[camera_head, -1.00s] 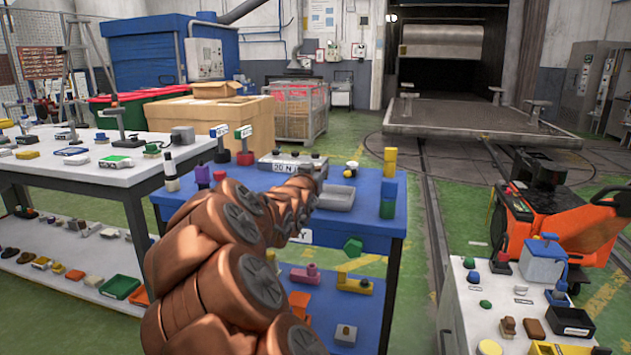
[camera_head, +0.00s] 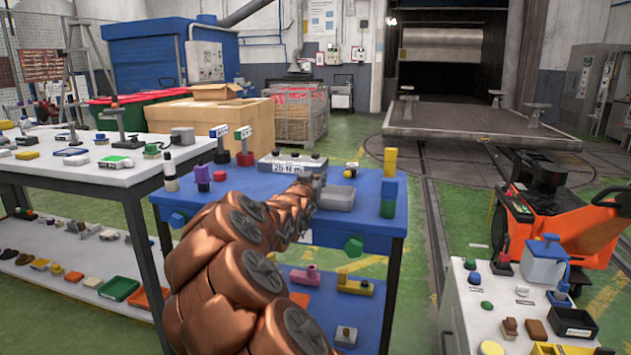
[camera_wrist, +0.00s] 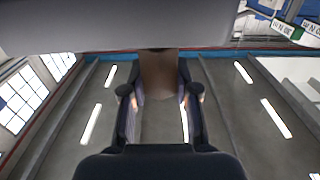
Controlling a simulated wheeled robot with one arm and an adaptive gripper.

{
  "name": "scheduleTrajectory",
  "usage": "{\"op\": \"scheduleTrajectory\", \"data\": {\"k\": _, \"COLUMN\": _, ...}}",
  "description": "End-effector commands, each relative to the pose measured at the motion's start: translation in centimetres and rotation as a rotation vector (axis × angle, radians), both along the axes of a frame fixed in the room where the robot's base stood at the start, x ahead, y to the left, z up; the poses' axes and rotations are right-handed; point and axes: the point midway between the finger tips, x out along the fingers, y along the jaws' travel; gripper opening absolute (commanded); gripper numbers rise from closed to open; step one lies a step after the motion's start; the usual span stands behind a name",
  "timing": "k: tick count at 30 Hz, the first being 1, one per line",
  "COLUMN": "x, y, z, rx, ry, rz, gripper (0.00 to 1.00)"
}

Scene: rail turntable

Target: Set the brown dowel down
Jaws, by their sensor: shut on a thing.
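In the wrist view, my gripper (camera_wrist: 160,98) is shut on the brown dowel (camera_wrist: 158,72), whose end shows between the two dark fingers. Its far end is cut off by a large pale grey surface across the top. In the head view, my gripper (camera_head: 318,183) is small and partly hidden behind my copper arm, just over the left edge of a grey tray (camera_head: 337,198) on the blue table (camera_head: 270,219). I cannot make out the dowel there, nor whether it touches anything.
A grey labelled box (camera_head: 293,164) stands behind the gripper. A yellow-and-green stack (camera_head: 389,185) is right of the tray, and purple and red pieces (camera_head: 203,177) are at the left. Blue tabletop shows bare between tray and stack.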

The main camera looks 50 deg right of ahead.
Motion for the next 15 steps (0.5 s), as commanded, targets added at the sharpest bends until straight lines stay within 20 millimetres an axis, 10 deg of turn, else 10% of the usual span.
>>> {"op": "scheduleTrajectory", "data": {"k": 5, "x": -0.01, "y": 0.00, "z": -0.24, "rx": 0.000, "ry": -0.001, "rz": 0.000, "gripper": 0.00}}
{"op": "scheduleTrajectory", "data": {"k": 6, "x": -0.03, "y": -0.01, "z": -0.26, "rx": -0.001, "ry": -0.001, "rz": -0.001, "gripper": 0.31}}
{"op": "scheduleTrajectory", "data": {"k": 15, "x": 0.00, "y": 0.00, "z": -0.25, "rx": 0.000, "ry": 0.000, "rz": 0.000, "gripper": 0.54}}
